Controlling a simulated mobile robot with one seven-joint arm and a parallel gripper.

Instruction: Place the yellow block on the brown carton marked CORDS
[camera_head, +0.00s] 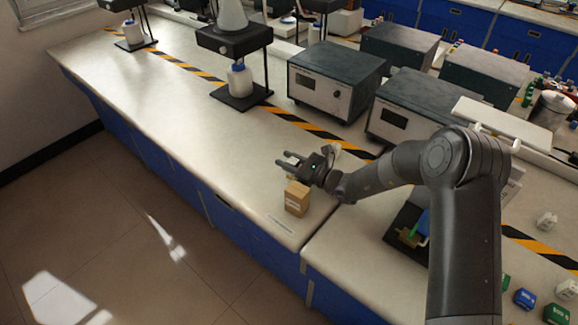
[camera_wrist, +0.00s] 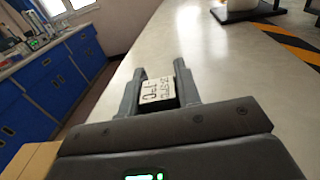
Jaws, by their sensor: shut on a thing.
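My gripper (camera_head: 283,158) is above the near bench top, just behind and above a small brown carton (camera_head: 297,199) with a pale label too small to read. In the wrist view my gripper (camera_wrist: 159,70) is shut on a small block (camera_wrist: 158,90) with a white lettered face and a dark side; no yellow shows on it. In the head view the held block cannot be made out. A tan surface (camera_wrist: 28,162) at the lower left of the wrist view may be the carton. I cannot identify a yellow block for sure.
Grey instrument boxes (camera_head: 333,82) stand behind the striped tape. A white bottle (camera_head: 239,80) on a black stand is farther left. A black tray (camera_head: 402,250) with green, blue and brownish items lies right of the carton. The bench (camera_head: 180,120) left of my gripper is clear.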

